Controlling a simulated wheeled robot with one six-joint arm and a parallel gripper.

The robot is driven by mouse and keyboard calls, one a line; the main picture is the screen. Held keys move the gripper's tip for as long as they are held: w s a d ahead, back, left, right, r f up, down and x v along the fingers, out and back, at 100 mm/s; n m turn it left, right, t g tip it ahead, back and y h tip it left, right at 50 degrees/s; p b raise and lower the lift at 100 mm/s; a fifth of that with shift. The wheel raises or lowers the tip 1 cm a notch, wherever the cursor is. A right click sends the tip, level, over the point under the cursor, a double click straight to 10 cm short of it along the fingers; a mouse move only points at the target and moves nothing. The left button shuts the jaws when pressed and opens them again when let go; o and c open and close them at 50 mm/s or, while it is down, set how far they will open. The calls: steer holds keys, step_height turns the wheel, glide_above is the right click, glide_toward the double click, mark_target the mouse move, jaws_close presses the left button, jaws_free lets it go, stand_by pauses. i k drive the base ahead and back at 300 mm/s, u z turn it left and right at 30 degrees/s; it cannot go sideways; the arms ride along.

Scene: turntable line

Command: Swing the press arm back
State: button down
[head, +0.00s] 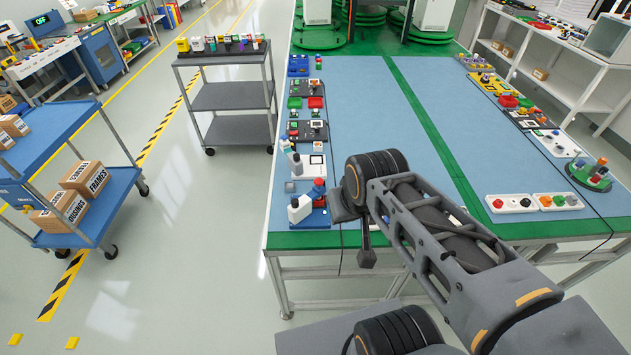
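My arm reaches in from the lower right over the table's near edge. My gripper (343,206) is at the arm's far end, just right of a small station with white, blue and red parts (304,204) at the table's near left corner. Its fingers are small and partly hidden by my wrist, so I cannot tell whether they are open or touch the station. No part is clearly recognisable as the press arm; it may belong to one of the small stations along the left edge.
The blue table (358,95) has a green border and stripe; its middle is clear. Small stations line both sides, including a white button box (510,204). A grey cart (236,97) and a blue cart with cartons (84,176) stand left. Open floor lies between.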

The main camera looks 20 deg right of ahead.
mark_target(298, 208)
steer(key=i, duration=0.25)
steer(key=u, duration=0.85)
steer(key=k, duration=1.1)
steer(key=u, duration=1.65)
steer(key=i, duration=0.75)
steer(key=z, duration=0.9)
steer(key=i, duration=0.6)
steer(key=z, duration=0.7)
